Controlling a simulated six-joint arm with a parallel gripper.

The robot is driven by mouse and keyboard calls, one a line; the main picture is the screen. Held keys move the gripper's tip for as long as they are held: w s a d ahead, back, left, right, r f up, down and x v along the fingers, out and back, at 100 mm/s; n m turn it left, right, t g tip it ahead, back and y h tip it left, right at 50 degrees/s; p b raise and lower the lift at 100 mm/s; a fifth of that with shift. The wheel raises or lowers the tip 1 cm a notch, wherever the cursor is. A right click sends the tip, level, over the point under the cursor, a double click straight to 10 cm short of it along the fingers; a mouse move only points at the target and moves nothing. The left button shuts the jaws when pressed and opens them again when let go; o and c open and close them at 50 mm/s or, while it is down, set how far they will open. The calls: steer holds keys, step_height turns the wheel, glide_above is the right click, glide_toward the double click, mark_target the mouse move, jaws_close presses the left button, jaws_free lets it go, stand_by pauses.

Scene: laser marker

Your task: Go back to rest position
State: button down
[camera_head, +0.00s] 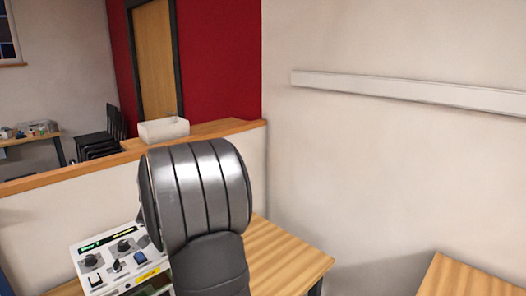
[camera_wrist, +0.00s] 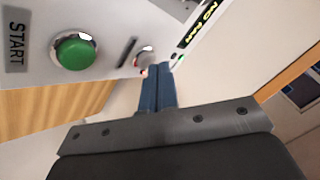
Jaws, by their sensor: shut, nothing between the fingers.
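My gripper (camera_wrist: 158,74) shows in the wrist view as two blue fingers pressed together, with nothing between them. Its tips are close to the edge of the light grey control panel (camera_wrist: 40,80), near a small silver knob (camera_wrist: 145,56); I cannot tell whether they touch it. A green button (camera_wrist: 76,51) marked START is to the left of the fingers. In the head view my arm hides part of the same machine's panel (camera_head: 90,262), and the gripper is hidden there.
The machine stands on a wooden table (camera_head: 285,262), with a white wall (camera_head: 390,170) behind and to the right. A low partition (camera_head: 60,235) with a wooden top carries a white box (camera_head: 163,130). Another wooden surface (camera_head: 465,280) is at the lower right.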

steer(key=shift+f, duration=0.2)
steer(key=shift+r, duration=5.2)
steer(key=s+d+r+m+g+h, duration=0.1)
steer(key=d+r+m+g, duration=0.3)
steer(key=m, duration=0.5)
steer(key=shift+d+r+m+g+h, duration=0.35)
steer(key=shift+d+r+h, duration=0.45)
steer(key=shift+d, duration=0.6)
steer(key=shift+s+f, duration=0.1)
steer(key=shift+f, duration=0.05)
steer(key=shift+a, duration=0.1)
steer(key=w+a+f+n+t+y, duration=0.1)
steer(key=a+f+n+t, duration=0.3)
steer(key=n, duration=0.5)
steer(key=a+f+y, duration=0.1)
steer(key=a, duration=0.1)
steer(key=shift+a+f+n+t+y, duration=0.25)
steer(key=shift+a+n+t+y, duration=0.05)
steer(key=shift+n+t, duration=0.05)
